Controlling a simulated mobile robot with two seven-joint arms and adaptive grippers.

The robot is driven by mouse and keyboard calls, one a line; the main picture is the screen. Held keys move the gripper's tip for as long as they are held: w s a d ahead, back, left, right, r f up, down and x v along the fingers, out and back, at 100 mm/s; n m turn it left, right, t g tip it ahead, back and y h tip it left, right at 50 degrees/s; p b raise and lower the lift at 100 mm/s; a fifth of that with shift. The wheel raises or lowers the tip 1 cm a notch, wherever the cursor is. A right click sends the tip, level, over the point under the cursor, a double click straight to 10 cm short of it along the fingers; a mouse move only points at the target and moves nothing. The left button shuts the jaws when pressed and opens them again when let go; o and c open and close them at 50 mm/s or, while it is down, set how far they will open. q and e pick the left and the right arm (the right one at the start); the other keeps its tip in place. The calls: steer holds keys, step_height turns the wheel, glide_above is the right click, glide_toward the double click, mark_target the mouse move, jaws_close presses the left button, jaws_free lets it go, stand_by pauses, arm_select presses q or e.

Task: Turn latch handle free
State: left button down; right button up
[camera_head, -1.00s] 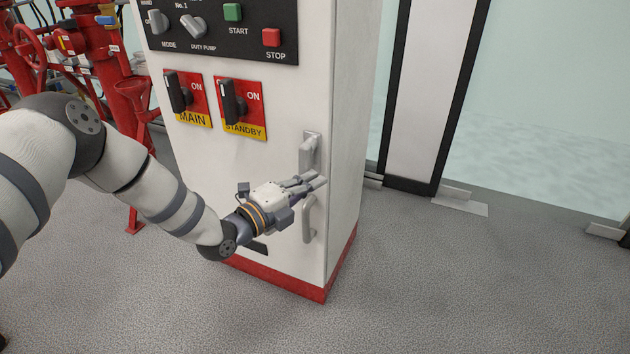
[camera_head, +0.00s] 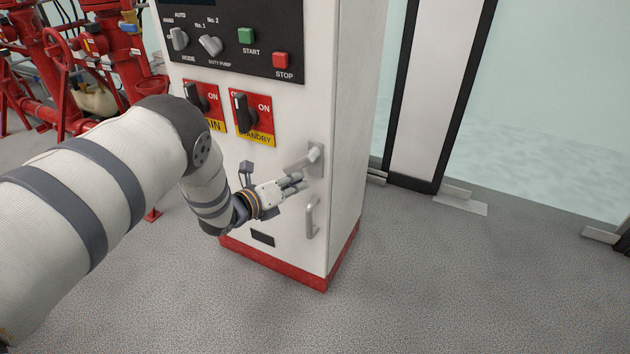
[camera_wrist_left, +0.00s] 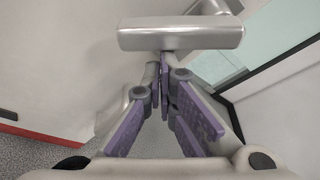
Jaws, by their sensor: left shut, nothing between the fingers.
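The silver latch handle (camera_head: 303,161) is on the front of the white cabinet (camera_head: 345,120), near its right edge. Its lever slants down to the left from a mounting plate. In the left wrist view the latch handle (camera_wrist_left: 180,36) is a bar across the top of the picture. My left gripper (camera_head: 302,182) is just below the lever, with its fingers shut and empty. In the left wrist view the fingertips of my left gripper (camera_wrist_left: 165,62) meet at the bar's lower side; I cannot tell whether they touch it. My right gripper is not in view.
A fixed pull handle (camera_head: 311,217) sits below the latch. Red MAIN (camera_head: 201,99) and STANDBY (camera_head: 249,115) switches are above left, under a black control panel (camera_head: 237,38). Red pipework (camera_head: 50,80) stands at the far left. The floor right of the cabinet is clear.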

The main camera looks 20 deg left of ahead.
mark_target(287, 168)
arm_select(q)
steer(key=a+m+y+p, duration=0.1)
steer(key=m, duration=0.1)
steer(key=a+r+m+y+p, duration=0.1)
steer(key=m, duration=0.1)
steer(key=shift+a+r, duration=0.1)
steer(key=shift+r, duration=0.2)
steer(key=shift+a+r+m+y, duration=0.3)
steer(key=shift+a+m+y, duration=0.1)
steer(key=shift+m, duration=0.1)
steer(key=shift+r, duration=0.15)
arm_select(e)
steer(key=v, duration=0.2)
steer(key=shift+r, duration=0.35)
arm_select(q)
steer(key=shift+a+r, duration=0.1)
